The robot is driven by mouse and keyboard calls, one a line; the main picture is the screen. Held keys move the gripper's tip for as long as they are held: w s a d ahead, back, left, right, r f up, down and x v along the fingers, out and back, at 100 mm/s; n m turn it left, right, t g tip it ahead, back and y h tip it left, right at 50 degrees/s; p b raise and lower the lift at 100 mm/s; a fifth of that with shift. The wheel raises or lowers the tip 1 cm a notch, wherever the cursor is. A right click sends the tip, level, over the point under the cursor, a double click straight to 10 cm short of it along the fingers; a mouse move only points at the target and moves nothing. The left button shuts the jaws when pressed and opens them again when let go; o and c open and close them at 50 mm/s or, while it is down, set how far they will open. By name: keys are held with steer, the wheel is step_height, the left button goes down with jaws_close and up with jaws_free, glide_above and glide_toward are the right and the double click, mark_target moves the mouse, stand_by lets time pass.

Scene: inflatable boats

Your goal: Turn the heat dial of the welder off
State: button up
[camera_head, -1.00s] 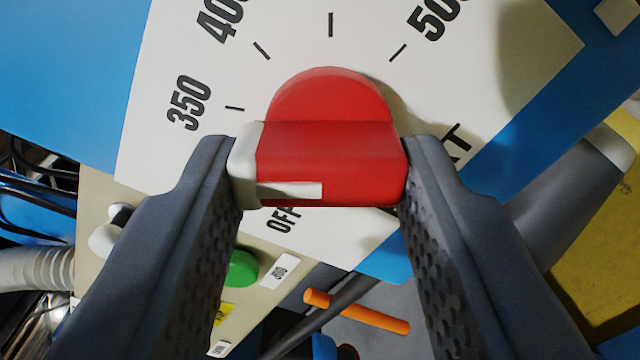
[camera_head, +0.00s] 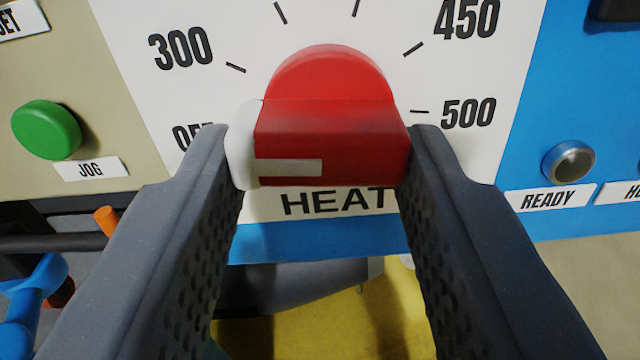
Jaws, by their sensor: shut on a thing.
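The red heat dial (camera_head: 330,80) sits in the middle of the view on a white scale plate (camera_head: 130,30). Its raised grip bar lies level in the picture between the fingers of my gripper (camera_head: 325,150), which is shut on both ends of it. The bar's white-tipped end, with a pale stripe, is at the left and points left, towards the OFF mark (camera_head: 188,137). My left finger partly covers that mark, so exact alignment cannot be told. The marks 300, 450 and 500 show around the dial. The word HEAT (camera_head: 335,203) shows below it, partly hidden by my right finger.
A green JOG button (camera_head: 46,129) is on the beige panel at left. A READY lamp (camera_head: 568,162) is on the blue panel at right. Below the panel are a grey cylindrical part (camera_head: 300,285), a yellow surface (camera_head: 375,320) and an orange bar (camera_head: 106,220).

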steer(key=shift+d+f+n+b, duration=0.1)
steer(key=shift+n+b, duration=0.15)
steer(key=shift+n, duration=0.5)
steer(key=shift+d+f+n+b, duration=0.1)
steer(key=shift+n+b, duration=0.1)
steer(key=shift+n, duration=0.55)
steer(key=shift+a+r, duration=0.1)
steer(key=o, duration=1)
steer(key=s, duration=1.3)
steer(key=shift+s, duration=0.35)
